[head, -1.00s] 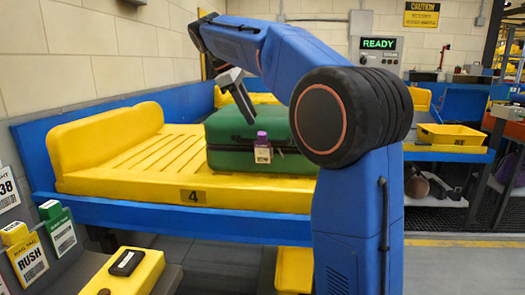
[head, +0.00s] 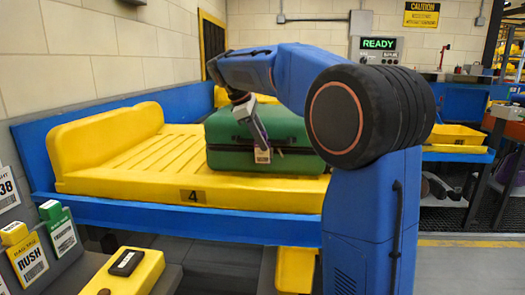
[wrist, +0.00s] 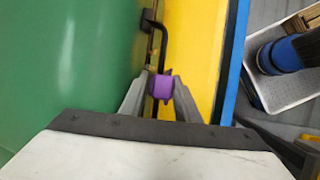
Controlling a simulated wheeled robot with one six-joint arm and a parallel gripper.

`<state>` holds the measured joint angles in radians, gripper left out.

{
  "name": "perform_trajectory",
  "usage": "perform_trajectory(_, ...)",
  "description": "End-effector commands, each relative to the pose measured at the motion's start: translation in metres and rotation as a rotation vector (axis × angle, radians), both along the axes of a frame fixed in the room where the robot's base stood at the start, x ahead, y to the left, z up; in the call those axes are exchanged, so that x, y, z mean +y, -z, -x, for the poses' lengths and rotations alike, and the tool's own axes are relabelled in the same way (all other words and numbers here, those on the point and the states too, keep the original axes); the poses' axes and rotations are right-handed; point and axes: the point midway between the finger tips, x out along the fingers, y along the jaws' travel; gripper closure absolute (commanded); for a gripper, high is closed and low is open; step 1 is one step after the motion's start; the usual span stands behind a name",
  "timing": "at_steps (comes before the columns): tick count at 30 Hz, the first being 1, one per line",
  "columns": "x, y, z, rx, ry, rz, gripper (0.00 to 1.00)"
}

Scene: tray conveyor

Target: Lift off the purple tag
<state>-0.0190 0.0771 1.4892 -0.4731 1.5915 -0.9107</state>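The purple tag (wrist: 162,87) shows in the wrist view between my two fingertips, with a finger close on each side. I cannot tell whether the fingers touch it. In the head view my gripper (head: 255,137) points down at the front of the green suitcase (head: 225,145) and hides most of the purple part. The suitcase lies on the yellow slatted tray (head: 125,160). It fills the left of the wrist view (wrist: 60,60), beside a dark handle (wrist: 152,30).
The tray marked 4 sits on a blue conveyor frame (head: 130,215). Green and yellow tag blocks (head: 58,228) and a yellow block with a dark top (head: 125,265) stand at the front left. A panel (head: 378,44) reads READY. A yellow bin (head: 455,138) is at the right.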

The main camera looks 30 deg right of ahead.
Motion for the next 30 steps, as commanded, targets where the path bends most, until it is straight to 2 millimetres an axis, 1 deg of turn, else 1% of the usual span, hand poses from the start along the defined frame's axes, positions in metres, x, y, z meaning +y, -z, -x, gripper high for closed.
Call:
perform_trajectory(5, 0.000, 0.000, 0.000, 0.000, 0.000, 0.000, 0.71)
perform_trajectory(6, 0.000, 0.000, 0.000, 0.000, 0.000, 0.000, 0.73)
perform_trajectory(8, 0.000, 0.000, 0.000, 0.000, 0.000, 0.000, 0.88)
perform_trajectory(9, 0.000, 0.000, 0.000, 0.000, 0.000, 0.000, 0.97)
perform_trajectory(10, 0.000, 0.000, 0.000, 0.000, 0.000, 0.000, 0.99)
perform_trajectory(17, 0.000, 0.000, 0.000, 0.000, 0.000, 0.000, 0.99)
perform_trajectory(22, 0.001, -0.008, 0.001, -0.001, -0.001, 0.000, 0.99)
perform_trajectory(26, 0.004, -0.025, 0.005, -0.003, 0.000, 0.000, 0.99)
perform_trajectory(30, 0.008, -0.052, 0.011, -0.003, 0.000, 0.000, 0.99)
